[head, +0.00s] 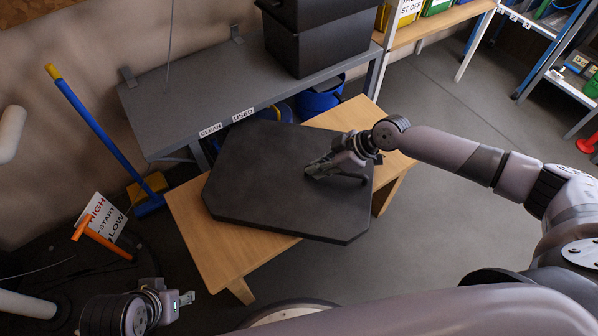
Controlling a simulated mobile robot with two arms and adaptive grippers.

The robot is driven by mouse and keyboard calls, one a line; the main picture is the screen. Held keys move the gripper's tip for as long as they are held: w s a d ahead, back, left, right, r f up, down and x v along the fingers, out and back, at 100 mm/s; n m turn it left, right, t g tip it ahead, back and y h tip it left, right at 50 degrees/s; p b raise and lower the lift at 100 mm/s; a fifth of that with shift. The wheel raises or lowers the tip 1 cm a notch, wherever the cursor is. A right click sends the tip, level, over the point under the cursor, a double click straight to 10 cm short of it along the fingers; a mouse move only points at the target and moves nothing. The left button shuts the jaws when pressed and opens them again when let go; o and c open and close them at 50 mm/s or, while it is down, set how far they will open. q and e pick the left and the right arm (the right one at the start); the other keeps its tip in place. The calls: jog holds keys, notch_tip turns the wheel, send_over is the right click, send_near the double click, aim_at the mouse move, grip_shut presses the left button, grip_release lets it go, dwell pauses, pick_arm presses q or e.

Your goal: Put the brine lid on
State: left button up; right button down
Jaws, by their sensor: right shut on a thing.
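The brine lid is most likely the large dark grey panel with cut corners (265,185), over the low wooden bench (205,228). It lies askew to the bench and overhangs its front edge; I cannot tell whether it rests on it or is just above. My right gripper (322,170) is over the lid's right part, shut on it, probably at a handle that the fingers hide. My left gripper (188,298) is low at the left, away from the lid; its fingers are too small to read. A dark container (60,262) at the lower left may be the brine tank.
A grey shelf (185,105) labelled clean and used stands behind the bench, with black bins (318,40) on it. A blue broom (100,130), an orange-handled tool (100,240) and a high/low sign (102,215) stand at the left.

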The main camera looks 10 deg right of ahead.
jog(key=shift+f, duration=0.1)
jog(key=c, duration=1.6)
grip_release()
jog(key=shift+o, duration=0.2)
jog(key=shift+f, duration=0.1)
jog(key=v, duration=1.2)
